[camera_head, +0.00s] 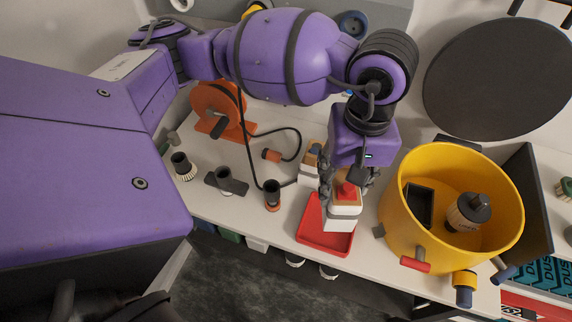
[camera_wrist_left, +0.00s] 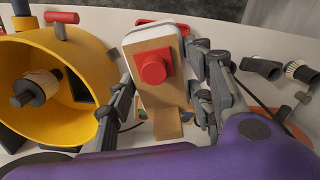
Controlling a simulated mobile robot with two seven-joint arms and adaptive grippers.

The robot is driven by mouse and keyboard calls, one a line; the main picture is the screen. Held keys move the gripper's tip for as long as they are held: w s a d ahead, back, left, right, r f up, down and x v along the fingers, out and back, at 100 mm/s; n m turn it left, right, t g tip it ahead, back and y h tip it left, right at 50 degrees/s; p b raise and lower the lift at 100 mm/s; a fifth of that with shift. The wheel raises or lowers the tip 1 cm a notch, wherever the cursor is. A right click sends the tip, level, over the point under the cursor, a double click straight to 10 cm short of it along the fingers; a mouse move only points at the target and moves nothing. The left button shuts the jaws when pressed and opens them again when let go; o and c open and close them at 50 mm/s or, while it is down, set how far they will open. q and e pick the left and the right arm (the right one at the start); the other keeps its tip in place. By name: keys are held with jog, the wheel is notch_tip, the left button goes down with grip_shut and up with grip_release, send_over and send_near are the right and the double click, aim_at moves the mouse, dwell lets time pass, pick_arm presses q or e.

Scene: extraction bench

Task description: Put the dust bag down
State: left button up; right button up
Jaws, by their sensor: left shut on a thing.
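The dust bag (camera_head: 343,224) is white with a brown card collar and a red cap. My left gripper (camera_head: 347,178) is shut on it, with one finger on each side. In the left wrist view the dust bag (camera_wrist_left: 158,92) sits upright between the fingers of my left gripper (camera_wrist_left: 160,98). The bag overlaps the back right part of a red tray (camera_head: 318,238) in the head view. I cannot tell whether its base touches the tray. The red tray's edge (camera_wrist_left: 170,23) shows behind the bag in the wrist view. My right gripper is not in view.
A yellow drum (camera_head: 400,225) with a filter inside stands close right of the tray. A white and brown block (camera_head: 309,168) stands behind the bag. An orange hose reel (camera_head: 217,108), a cable and dark brush nozzles (camera_head: 272,193) occupy the left. The tray's front left is clear.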

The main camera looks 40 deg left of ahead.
pick_arm(q)
jog(key=s+d+f+n+b, duration=0.3)
jog(key=d+n, duration=0.8)
jog(key=n, duration=0.2)
jog(key=shift+n, duration=0.8)
jog(key=w+a+f, duration=0.1)
jog(key=a, duration=0.1)
jog(key=w+a+f, duration=0.1)
jog(key=a, duration=0.2)
jog(key=w+a+f, duration=0.1)
jog(key=a, duration=0.2)
jog(key=shift+w+f, duration=0.15)
jog(key=shift+f, duration=0.05)
jog(key=a+f, duration=0.1)
jog(key=w+a+f, duration=0.1)
jog(key=f, duration=0.1)
jog(key=w+a+f, duration=0.1)
jog(key=shift+a+f, duration=0.25)
jog(key=shift+f, duration=0.15)
jog(key=shift+w+a+f, duration=0.15)
jog(key=shift+a+f, duration=0.1)
jog(key=shift+f, duration=0.85)
jog(key=shift+w+a+f, duration=0.1)
jog(key=shift+a+f, duration=0.1)
jog(key=shift+f, duration=0.85)
jog(key=shift+f, duration=0.1)
